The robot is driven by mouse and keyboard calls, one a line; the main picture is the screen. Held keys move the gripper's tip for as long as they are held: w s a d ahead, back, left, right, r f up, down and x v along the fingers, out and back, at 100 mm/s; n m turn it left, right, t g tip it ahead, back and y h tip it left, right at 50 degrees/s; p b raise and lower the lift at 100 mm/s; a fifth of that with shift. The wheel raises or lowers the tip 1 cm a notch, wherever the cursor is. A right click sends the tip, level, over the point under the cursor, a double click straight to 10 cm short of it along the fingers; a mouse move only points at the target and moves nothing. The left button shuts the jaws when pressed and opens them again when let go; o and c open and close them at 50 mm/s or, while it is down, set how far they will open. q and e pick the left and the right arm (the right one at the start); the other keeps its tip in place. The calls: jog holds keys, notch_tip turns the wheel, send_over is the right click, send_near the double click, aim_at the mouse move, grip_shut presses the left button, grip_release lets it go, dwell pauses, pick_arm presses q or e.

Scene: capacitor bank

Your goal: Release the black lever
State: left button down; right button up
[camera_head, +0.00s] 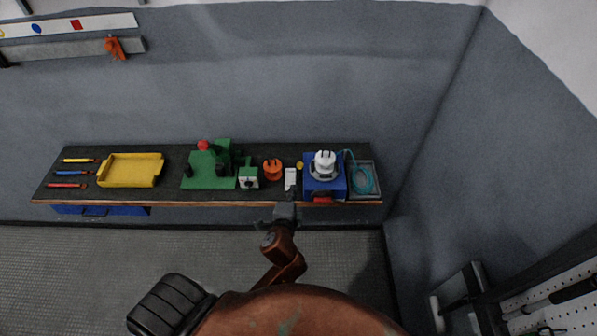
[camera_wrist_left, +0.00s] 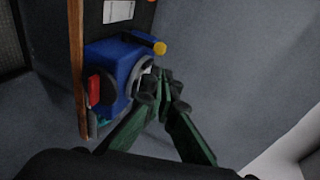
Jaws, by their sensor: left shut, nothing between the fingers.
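A blue box (camera_head: 338,188) with a red part on its front stands at the right of the bench, with a white pronged piece (camera_head: 325,163) on top. In the left wrist view the blue box (camera_wrist_left: 105,58) shows a dark rounded part (camera_wrist_left: 111,90) beside its red part (camera_wrist_left: 95,90). I cannot tell whether this dark part is the black lever. My left gripper (camera_head: 286,208) is at the bench's front edge, left of the box. In the left wrist view its green fingers (camera_wrist_left: 165,80) are shut and empty, overlapping the box's grey ring; contact is unclear. My right gripper is not in view.
The bench (camera_head: 165,195) also holds a yellow tray (camera_head: 130,171), a green device (camera_head: 205,175), an orange round piece (camera_head: 272,169), a white block (camera_head: 290,179) and a grey tray (camera_head: 372,193) with a teal coil (camera_head: 366,178). Walls stand behind and right. Open floor lies in front.

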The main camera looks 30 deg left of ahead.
aim_at(299, 166)
pick_arm(q)
jog(key=p+x, duration=0.1)
jog(key=x, duration=1.1)
jog(key=shift+r, duration=0.1)
jog(key=shift+w+a+f, duration=0.15)
jog(key=shift+w+f, duration=0.1)
jog(key=shift+w, duration=0.25)
jog(key=shift+r+p, duration=0.1)
jog(key=shift+p, duration=0.2)
jog(key=shift+w+a+r, duration=0.1)
jog(key=shift+w+a, duration=0.05)
jog(key=shift+w, duration=0.1)
